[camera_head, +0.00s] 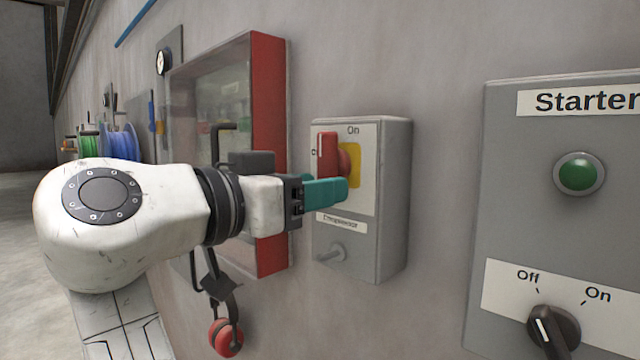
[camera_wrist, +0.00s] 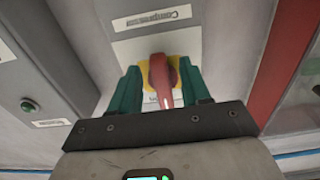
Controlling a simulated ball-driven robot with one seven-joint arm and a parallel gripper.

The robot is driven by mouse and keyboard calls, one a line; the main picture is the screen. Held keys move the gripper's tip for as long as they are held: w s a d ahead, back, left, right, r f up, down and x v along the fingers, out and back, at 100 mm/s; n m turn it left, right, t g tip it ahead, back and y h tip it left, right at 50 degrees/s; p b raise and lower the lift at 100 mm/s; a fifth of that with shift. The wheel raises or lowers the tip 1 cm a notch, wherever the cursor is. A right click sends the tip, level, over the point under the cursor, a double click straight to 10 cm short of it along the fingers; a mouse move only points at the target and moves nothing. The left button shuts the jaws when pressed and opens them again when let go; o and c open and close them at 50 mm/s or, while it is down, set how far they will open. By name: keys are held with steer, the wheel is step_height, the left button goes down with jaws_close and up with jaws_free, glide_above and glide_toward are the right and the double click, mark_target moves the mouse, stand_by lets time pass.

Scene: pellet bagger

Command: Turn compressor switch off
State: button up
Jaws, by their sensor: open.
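The compressor switch is a red handle (camera_head: 327,152) on a yellow plate (camera_head: 355,168), on the front of a grey box (camera_head: 392,200) on the wall. The handle stands upright beside the "On" mark; a mark on its left is partly hidden. My gripper (camera_head: 340,187) is at the box front, its teal fingers covering the lower part of the switch in the head view. In the wrist view, the red handle (camera_wrist: 160,83) lies between the two open fingers (camera_wrist: 160,72). The fingers look apart from it on both sides; exact depth is hard to tell.
A red-framed glass cabinet (camera_head: 270,150) stands close on the left, behind my wrist. Red ear muffs (camera_head: 226,337) hang below it. On the right is a grey starter panel (camera_head: 500,215) with a green button (camera_head: 579,173) and a black Off/On knob (camera_head: 553,331).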

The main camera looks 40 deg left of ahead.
steer(key=shift+w, duration=0.7)
steer(key=shift+d, duration=0.1)
steer(key=shift+c, duration=0.3)
steer(key=c, duration=0.7)
